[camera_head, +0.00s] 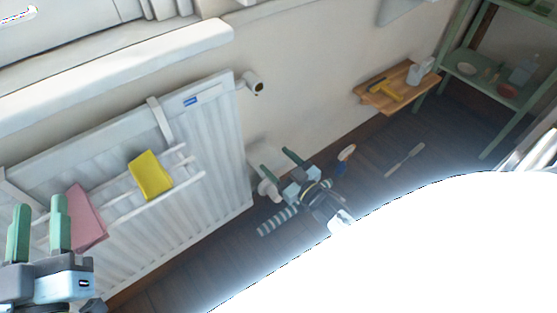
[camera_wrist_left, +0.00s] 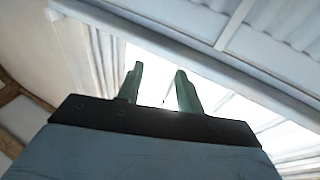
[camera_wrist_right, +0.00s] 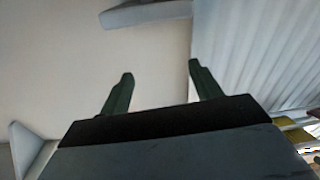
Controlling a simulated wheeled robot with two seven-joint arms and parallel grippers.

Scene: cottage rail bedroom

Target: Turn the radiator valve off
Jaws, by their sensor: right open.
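The white radiator (camera_head: 215,140) stands against the wall at the left in the head view. A short white valve-like fitting (camera_head: 250,80) with a dark end sticks out by its upper right corner. Another white rounded part (camera_head: 268,188) shows low at its right end, partly hidden by my right gripper; I cannot tell which is the valve. My right gripper (camera_head: 277,160) is open and empty, its fingers pointing toward the wall right of the radiator. The right wrist view shows its open fingers (camera_wrist_right: 160,70) and radiator ribs at right. My left gripper (camera_head: 40,205) is open and empty, in front of the radiator's left part.
A pink cloth (camera_head: 86,218) and a yellow cloth (camera_head: 150,175) hang on the radiator's rack. A striped item (camera_head: 278,220) lies on the dark floor. A green shelf unit (camera_head: 470,80) stands at right. A white sill (camera_head: 120,75) overhangs the radiator.

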